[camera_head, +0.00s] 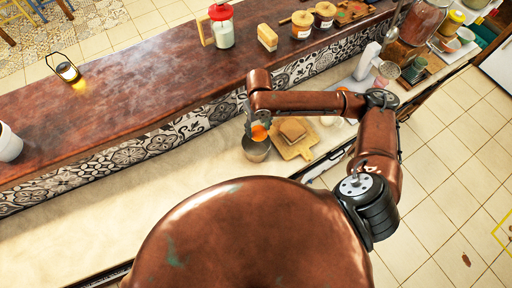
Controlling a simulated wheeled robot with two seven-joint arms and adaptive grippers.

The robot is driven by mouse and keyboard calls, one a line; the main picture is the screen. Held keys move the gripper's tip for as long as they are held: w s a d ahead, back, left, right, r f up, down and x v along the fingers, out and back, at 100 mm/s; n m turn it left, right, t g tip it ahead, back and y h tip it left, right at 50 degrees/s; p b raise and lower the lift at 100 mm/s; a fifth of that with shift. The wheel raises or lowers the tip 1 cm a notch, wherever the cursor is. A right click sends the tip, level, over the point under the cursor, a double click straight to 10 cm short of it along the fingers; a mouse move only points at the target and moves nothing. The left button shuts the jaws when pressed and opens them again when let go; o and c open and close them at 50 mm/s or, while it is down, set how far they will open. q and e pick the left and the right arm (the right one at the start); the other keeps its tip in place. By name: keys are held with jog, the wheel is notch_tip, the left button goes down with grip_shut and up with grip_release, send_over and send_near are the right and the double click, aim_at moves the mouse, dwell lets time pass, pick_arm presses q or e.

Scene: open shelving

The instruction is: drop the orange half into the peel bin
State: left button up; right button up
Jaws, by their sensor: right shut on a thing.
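The orange half (259,132) shows as a small bright orange patch at the end of my right arm. My right gripper (257,124) is shut on it and holds it just above a grey metal bin (256,151), which looks like the peel bin. The bin stands on the lower counter, and its open top shows under the orange half. Most of the gripper's fingers are too small or hidden to make out. My left gripper is out of the picture.
A wooden cutting board (299,150) with a brown block (292,129) lies right of the bin. The raised wooden bar top (150,90) runs behind, with jars (302,25) on it. The lower counter (150,180) left of the bin is clear.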

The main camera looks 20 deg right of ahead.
jog(key=o, duration=1.3)
jog(key=shift+r, duration=0.1)
notch_tip(320, 180, up, 12)
jog(key=shift+f, duration=0.1)
